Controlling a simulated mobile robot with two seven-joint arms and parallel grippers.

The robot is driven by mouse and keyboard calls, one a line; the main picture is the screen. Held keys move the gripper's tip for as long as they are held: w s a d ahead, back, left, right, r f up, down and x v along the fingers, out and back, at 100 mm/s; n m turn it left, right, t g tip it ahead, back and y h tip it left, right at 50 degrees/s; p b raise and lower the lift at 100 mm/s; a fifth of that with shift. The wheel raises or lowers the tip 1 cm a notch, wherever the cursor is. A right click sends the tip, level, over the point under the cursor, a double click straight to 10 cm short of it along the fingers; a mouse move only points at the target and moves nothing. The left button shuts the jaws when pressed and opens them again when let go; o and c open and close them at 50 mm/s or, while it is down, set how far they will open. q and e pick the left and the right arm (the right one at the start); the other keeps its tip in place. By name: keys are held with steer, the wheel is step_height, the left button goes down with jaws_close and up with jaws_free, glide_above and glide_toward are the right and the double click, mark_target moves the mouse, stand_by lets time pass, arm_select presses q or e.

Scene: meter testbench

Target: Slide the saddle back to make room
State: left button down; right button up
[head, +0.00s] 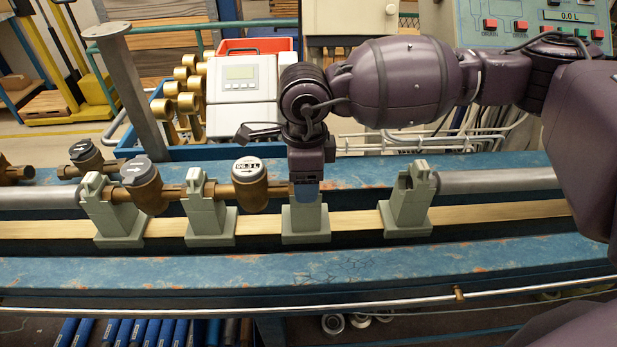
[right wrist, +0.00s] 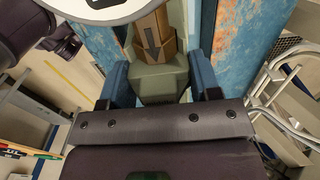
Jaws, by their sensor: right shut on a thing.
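My right gripper (head: 305,190) points straight down and is shut on a grey-green saddle (head: 306,222) on the wooden rail of the bench. In the right wrist view the blue fingers sit on both sides of the saddle (right wrist: 160,84), and its upper part is partly hidden in the head view. A brass water meter (head: 249,186) with a white display lies just left of my gripper, with its pipe end reaching the held saddle. Other saddles stand on the rail: one at right (head: 409,205), two at left (head: 208,212). My left gripper is not in view.
A grey pipe (head: 498,181) ends at the right saddle. The rail (head: 355,223) between the held saddle and the right saddle is bare. More brass meters (head: 142,186) sit in line at left. A blue crate (head: 152,146) with brass parts stands behind.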

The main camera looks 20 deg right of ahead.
steer(key=o, duration=1.5)
step_height(320, 180, up, 11)
steer(key=shift+f+p, duration=0.1)
steer(key=shift+p, duration=0.3)
